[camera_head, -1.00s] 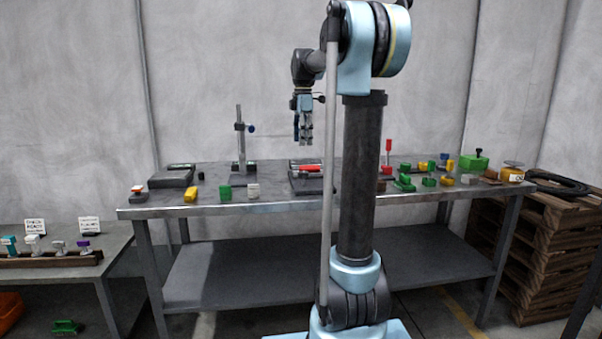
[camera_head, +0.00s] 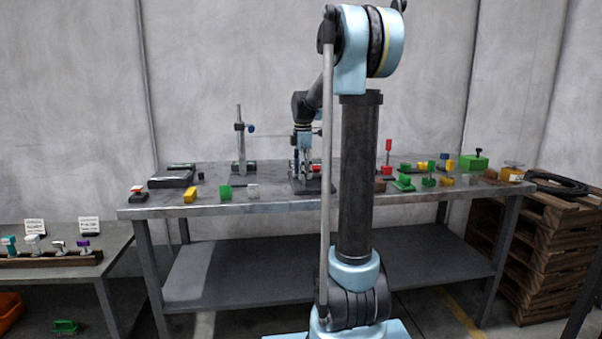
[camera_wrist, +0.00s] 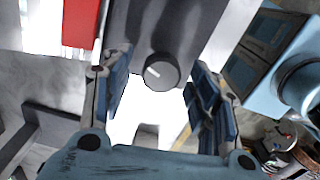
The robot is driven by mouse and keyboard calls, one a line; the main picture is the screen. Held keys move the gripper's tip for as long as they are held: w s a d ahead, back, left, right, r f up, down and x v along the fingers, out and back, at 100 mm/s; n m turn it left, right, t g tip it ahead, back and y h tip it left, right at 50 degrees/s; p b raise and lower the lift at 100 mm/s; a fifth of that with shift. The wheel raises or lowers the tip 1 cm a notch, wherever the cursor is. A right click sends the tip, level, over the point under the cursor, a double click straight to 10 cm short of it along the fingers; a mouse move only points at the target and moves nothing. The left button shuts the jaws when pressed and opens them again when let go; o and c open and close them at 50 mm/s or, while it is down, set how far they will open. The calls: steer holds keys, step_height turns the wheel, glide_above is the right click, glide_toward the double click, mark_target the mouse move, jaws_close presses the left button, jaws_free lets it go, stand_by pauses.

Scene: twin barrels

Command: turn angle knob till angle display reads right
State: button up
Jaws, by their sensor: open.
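The angle knob (camera_wrist: 160,72) is a dark grey round knob with a white pointer line, on a grey housing in the wrist view. My gripper (camera_wrist: 155,88) is open, with one blue-padded finger on each side of the knob and visible gaps to both. In the head view my gripper (camera_head: 303,174) is low over the dark device (camera_head: 318,187) on the workbench and hides much of it. A red part (camera_wrist: 81,22) shows at the upper left of the wrist view. I cannot make out an angle reading in any view.
Several small coloured parts and a green box (camera_head: 474,163) stand to the right, behind and beyond my arm.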

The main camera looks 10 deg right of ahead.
steer(key=c, duration=1.1)
steer(key=shift+o, duration=0.3)
steer(key=shift+a, duration=0.15)
steer(key=shift+m, duration=0.3)
